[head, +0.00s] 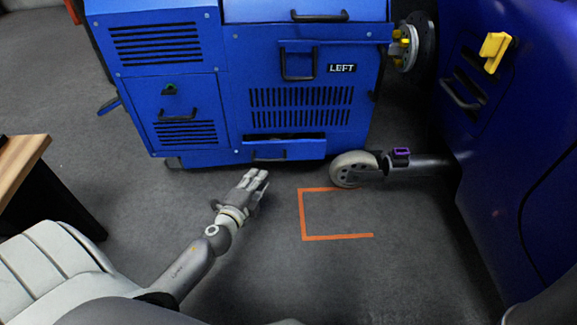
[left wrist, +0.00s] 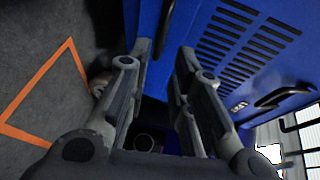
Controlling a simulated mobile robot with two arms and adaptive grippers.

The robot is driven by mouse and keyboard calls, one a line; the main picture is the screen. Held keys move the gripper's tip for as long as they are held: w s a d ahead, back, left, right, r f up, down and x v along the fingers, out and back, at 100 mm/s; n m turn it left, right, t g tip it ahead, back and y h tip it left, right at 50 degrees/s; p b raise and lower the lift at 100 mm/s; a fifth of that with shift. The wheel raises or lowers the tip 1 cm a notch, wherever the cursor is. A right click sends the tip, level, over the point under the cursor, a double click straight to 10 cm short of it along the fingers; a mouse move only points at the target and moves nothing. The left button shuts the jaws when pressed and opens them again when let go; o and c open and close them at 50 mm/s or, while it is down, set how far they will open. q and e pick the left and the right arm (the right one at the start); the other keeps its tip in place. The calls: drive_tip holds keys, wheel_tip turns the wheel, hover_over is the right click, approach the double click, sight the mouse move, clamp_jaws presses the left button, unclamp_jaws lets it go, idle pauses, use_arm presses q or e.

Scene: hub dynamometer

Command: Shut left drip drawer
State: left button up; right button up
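The blue machine marked LEFT (head: 342,68) stands at the back. The left drip drawer (head: 306,149) is low on its front, pulled out a little, with a dark gap above its blue front and a black handle (head: 268,156) on it. My left gripper (head: 262,174) is just in front of the drawer, near the handle. In the left wrist view my left gripper (left wrist: 168,52) has its fingers apart, with blue panel and a dark bar beyond them. I cannot tell whether they touch the handle. My right gripper is not in view.
A caster wheel (head: 354,168) on a grey leg stands right of the drawer. A large blue body (head: 520,130) fills the right side. An orange floor marking (head: 302,215) lies in front. A wooden-topped table (head: 18,160) is at left. The grey floor between is clear.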

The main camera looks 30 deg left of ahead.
sight(270, 159)
use_arm(q)
drive_tip(key=shift+b+x, duration=1.6)
drive_tip(key=shift+x, duration=3.6)
clamp_jaws()
